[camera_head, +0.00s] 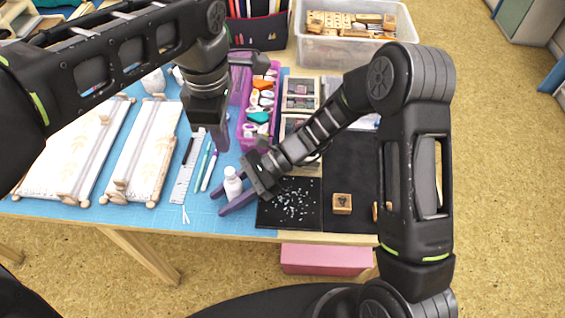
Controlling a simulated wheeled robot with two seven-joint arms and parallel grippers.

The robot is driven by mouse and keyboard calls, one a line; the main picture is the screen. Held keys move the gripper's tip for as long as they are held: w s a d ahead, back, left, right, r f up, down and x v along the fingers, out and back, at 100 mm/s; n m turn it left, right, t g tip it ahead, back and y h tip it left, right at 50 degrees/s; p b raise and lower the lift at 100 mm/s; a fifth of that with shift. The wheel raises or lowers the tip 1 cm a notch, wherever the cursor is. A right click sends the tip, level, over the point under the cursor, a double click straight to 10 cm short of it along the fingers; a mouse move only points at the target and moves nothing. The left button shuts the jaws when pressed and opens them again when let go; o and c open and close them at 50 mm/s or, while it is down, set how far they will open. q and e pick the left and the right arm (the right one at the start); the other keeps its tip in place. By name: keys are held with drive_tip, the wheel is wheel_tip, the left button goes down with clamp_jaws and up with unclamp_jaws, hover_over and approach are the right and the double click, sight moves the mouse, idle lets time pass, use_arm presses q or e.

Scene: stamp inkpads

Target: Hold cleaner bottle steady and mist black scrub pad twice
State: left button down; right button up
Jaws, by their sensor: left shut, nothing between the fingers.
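The white cleaner bottle (232,185) stands upright near the table's front edge, left of the black scrub pad. My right gripper (224,204) reaches in from the right at low height, with its fingers on either side of the bottle's body; it looks shut on it, though the contact is partly hidden. My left gripper (222,147) points down, shut and empty, above and a little behind the bottle's top, apart from it in the picture. The black scrub pad (275,213) lies flat at the table's front, scattered with white specks.
A purple tray (245,127) of colored items stands behind. A wooden stamp (342,204) sits on a dark mat (350,160) to the right. Pens (209,170), a ruler (186,172) and wrapped rolls (143,150) lie left. A clear bin (345,50) stands at the back.

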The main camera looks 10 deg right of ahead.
drive_tip(key=o, duration=0.5)
drive_tip(key=v, duration=1.2)
idle(0.3)
